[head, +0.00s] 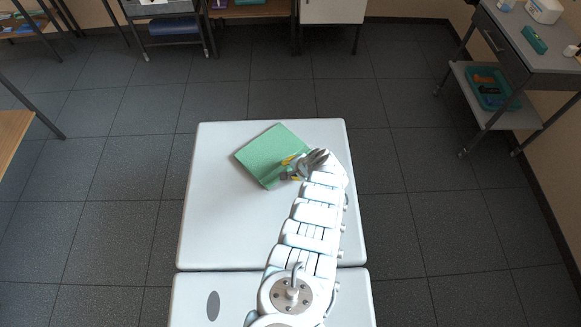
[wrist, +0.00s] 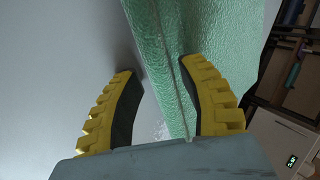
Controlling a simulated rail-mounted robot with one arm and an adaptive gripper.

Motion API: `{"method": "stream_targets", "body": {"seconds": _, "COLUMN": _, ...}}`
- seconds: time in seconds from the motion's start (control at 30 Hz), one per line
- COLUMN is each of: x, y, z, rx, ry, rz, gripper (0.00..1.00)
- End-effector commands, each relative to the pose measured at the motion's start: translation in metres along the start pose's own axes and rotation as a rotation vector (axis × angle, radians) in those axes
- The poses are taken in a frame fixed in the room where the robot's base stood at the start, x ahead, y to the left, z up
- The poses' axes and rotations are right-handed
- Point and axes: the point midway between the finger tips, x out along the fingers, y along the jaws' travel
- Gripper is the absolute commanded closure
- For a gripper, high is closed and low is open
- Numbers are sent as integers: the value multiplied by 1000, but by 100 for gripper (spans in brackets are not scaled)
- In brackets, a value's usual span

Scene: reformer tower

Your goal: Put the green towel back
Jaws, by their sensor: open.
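The green towel (head: 268,152) lies folded on the white padded top, turned at an angle, near its far end. My gripper (head: 290,169) is at the towel's right-hand edge, coming from the lower right. In the wrist view, the towel (wrist: 215,40) shows close up with a folded edge running between the fingers. My gripper (wrist: 160,80) is open, with one yellow finger on each side of that edge. The right finger overlaps the towel in the picture; the left finger is over the pale surface. I cannot tell whether either finger touches the towel. My wrist hides part of the towel's right corner.
The white padded top (head: 225,215) is otherwise clear. A grey side table (head: 535,60) with a teal tray (head: 492,90) on its lower shelf stands at the right. Shelves and a white cabinet (head: 333,10) line the back. Dark tiled floor (head: 120,190) lies open around.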

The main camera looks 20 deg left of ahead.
Motion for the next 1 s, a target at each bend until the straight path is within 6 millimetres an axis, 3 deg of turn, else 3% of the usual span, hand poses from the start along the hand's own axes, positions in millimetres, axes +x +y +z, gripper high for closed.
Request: {"method": "stream_targets", "body": {"seconds": 1.0, "x": -48, "y": -11, "z": 0, "rx": 1, "ry": -1, "rz": -2, "gripper": 59}}
